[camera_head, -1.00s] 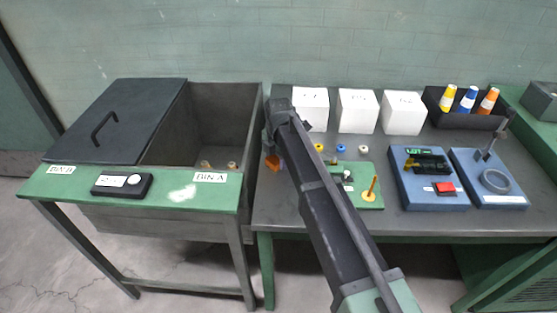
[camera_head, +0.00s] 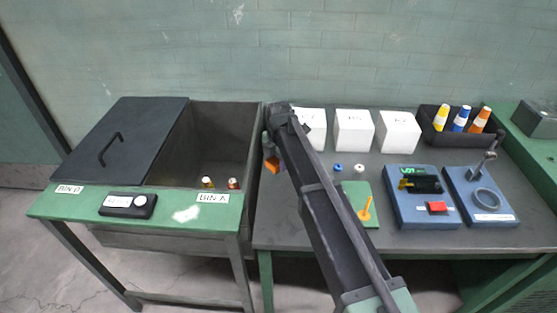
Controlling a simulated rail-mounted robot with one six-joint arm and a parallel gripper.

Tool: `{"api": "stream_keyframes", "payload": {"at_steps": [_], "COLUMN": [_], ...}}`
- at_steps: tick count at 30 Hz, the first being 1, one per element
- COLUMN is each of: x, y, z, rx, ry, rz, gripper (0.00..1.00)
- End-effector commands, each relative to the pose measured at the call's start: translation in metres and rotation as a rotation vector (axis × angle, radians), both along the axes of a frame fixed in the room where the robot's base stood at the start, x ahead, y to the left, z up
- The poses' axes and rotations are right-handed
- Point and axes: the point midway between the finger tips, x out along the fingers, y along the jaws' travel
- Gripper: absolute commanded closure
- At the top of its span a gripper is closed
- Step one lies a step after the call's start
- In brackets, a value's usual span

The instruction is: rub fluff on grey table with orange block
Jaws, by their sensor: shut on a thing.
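My gripper (camera_head: 270,152) is at the left end of the grey table (camera_head: 400,238), near its back left corner. It is shut on the orange block (camera_head: 272,165), which shows as a small orange piece below it. My own arm covers part of the gripper and the table beside it. I cannot tell whether the block touches the table top. No fluff can be made out on the visible grey table. A pale white patch (camera_head: 187,214) lies on the green ledge of the bin stand, left of the table.
Left of the gripper is the open bin (camera_head: 225,130) with two bobbins inside and a black lid (camera_head: 120,140). White boxes (camera_head: 352,130) stand behind my arm. A green board (camera_head: 362,190), blue fixtures (camera_head: 422,207) and a black tray (camera_head: 462,140) of cones fill the right.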

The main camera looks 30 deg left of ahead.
Motion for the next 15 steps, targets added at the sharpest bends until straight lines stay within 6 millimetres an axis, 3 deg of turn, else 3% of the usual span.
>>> {"api": "stream_keyframes", "payload": {"at_steps": [1, 11, 15], "x": [0.0, 0.0, 0.0], "y": [0.0, 0.0, 0.0], "z": [0.01, 0.01, 0.026], "rx": [0.0, 0.0, 0.0], "ry": [0.0, 0.0, 0.0], "rz": [0.0, 0.0, 0.0], "gripper": [0.69, 0.69, 0.69]}}
